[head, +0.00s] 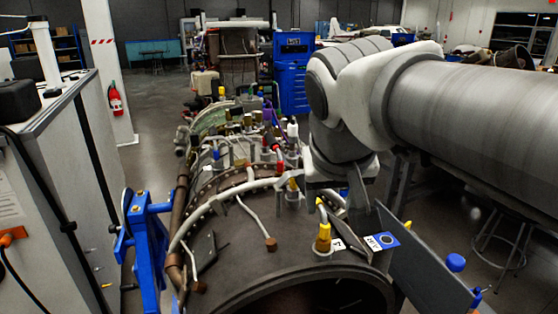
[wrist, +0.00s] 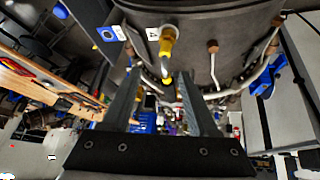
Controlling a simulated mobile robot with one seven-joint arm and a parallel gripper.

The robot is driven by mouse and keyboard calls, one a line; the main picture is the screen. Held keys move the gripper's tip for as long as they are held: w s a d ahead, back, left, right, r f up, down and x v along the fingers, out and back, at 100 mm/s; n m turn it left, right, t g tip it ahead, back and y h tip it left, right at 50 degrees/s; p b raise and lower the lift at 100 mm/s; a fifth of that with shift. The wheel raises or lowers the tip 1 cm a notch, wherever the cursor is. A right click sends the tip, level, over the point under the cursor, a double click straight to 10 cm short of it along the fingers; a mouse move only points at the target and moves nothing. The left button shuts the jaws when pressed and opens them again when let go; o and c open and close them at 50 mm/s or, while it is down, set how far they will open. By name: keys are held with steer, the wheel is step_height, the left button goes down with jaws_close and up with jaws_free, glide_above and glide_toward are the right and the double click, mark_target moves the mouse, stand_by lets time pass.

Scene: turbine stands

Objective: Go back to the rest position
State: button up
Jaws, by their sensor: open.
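My gripper (head: 350,195) hangs from the end of my arm above the right side of the turbine (head: 225,240). In the wrist view its two dark fingers (wrist: 158,88) stand apart with nothing held between them. A yellow-capped fitting (head: 323,238) stands on the turbine casing just below the gripper. It also shows in the wrist view (wrist: 167,42), beyond the fingertips. The fingertips look clear of it, but the exact gap cannot be told.
A blue stand (head: 148,250) supports the turbine at left. A grey cabinet (head: 60,160) stands at far left. A flat dark panel (head: 425,265) with labels lies close at right. Pipes and coloured caps crowd the turbine top. A blue tool chest (head: 293,75) stands behind.

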steer(key=shift+s+d+f, duration=0.15)
steer(key=shift+s+f, duration=0.1)
steer(key=shift+s, duration=0.05)
steer(key=s+d+f+y, duration=0.1)
steer(key=s+d+f, duration=0.3)
steer(key=s+f, duration=0.5)
steer(key=shift+d+f+g, duration=0.2)
steer(key=shift+d+g, duration=0.05)
steer(key=shift+g, duration=0.05)
